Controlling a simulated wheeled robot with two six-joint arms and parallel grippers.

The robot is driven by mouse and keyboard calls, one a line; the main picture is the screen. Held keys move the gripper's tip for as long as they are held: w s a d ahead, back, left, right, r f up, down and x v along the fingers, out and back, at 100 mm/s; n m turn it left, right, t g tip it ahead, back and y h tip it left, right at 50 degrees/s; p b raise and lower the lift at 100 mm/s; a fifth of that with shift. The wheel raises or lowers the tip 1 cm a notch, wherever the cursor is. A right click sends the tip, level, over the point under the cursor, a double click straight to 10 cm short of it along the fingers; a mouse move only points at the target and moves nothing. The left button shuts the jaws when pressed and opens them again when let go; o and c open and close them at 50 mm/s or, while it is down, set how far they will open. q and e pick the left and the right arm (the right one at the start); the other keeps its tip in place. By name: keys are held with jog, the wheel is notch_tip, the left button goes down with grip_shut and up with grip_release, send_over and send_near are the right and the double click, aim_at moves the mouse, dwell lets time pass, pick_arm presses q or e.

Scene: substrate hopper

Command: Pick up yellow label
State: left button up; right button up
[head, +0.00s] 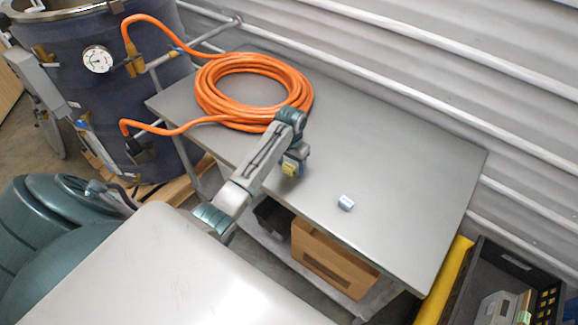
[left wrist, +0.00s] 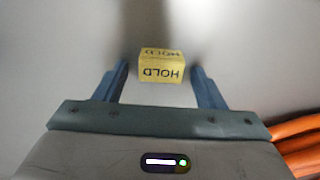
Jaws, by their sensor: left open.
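The yellow label (left wrist: 161,70) is a small yellow block-like piece marked HOLD in dark letters. In the left wrist view it sits between the two blue fingers of my left gripper (left wrist: 160,82), which is open, with a gap on each side. In the head view the yellow label (head: 289,167) shows on the grey table (head: 400,160), right at my left gripper (head: 294,160), which partly hides it. I cannot tell its exact height relative to the fingertips. My right gripper is not in view.
A coiled orange hose (head: 215,92) lies on the table behind my left arm, running to a dark drum (head: 60,65) with a gauge. A cardboard box (head: 330,262) is below. The table's right side is clear.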

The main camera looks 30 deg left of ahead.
pick_arm(q)
jog(key=shift+c, duration=0.4)
jog(key=c, duration=1)
jog(key=shift+o, duration=0.2)
jog(key=shift+r, duration=0.15)
